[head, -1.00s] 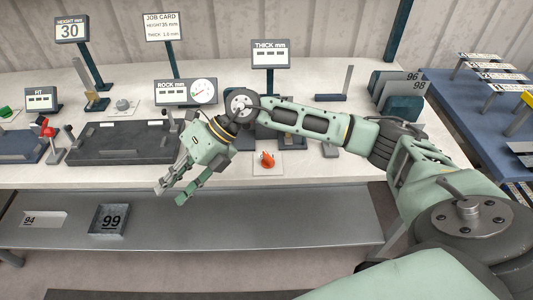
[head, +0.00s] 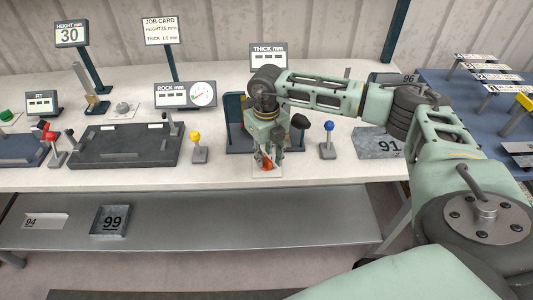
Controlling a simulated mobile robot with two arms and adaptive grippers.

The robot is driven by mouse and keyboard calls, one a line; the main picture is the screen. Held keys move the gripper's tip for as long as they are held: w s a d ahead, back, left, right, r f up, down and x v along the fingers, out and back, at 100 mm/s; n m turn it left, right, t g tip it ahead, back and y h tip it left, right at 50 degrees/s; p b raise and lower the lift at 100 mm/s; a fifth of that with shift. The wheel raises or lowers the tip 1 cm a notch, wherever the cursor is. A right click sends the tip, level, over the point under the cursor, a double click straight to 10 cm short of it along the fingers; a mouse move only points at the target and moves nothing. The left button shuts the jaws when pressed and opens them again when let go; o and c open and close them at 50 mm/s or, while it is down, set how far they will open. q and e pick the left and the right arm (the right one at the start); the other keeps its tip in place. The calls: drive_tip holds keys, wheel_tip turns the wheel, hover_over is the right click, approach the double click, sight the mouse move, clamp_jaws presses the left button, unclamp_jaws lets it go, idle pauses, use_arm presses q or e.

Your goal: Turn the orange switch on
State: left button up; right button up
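The orange switch (head: 267,162) sits on a small white plate (head: 266,173) at the front edge of the white bench, and is partly hidden by my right gripper. My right gripper (head: 267,158) points straight down over it, with its fingers apart and the orange knob showing between them. I cannot tell whether the fingers touch the knob. My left gripper is not in view.
A yellow-knobbed lever (head: 195,137) stands left of the switch and a blue-knobbed lever (head: 328,127) right of it. Dark fixtures stand behind my gripper. A grey shelf (head: 250,220) runs below the bench.

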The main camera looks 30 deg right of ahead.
drive_tip(key=shift+f, duration=0.35)
clamp_jaws()
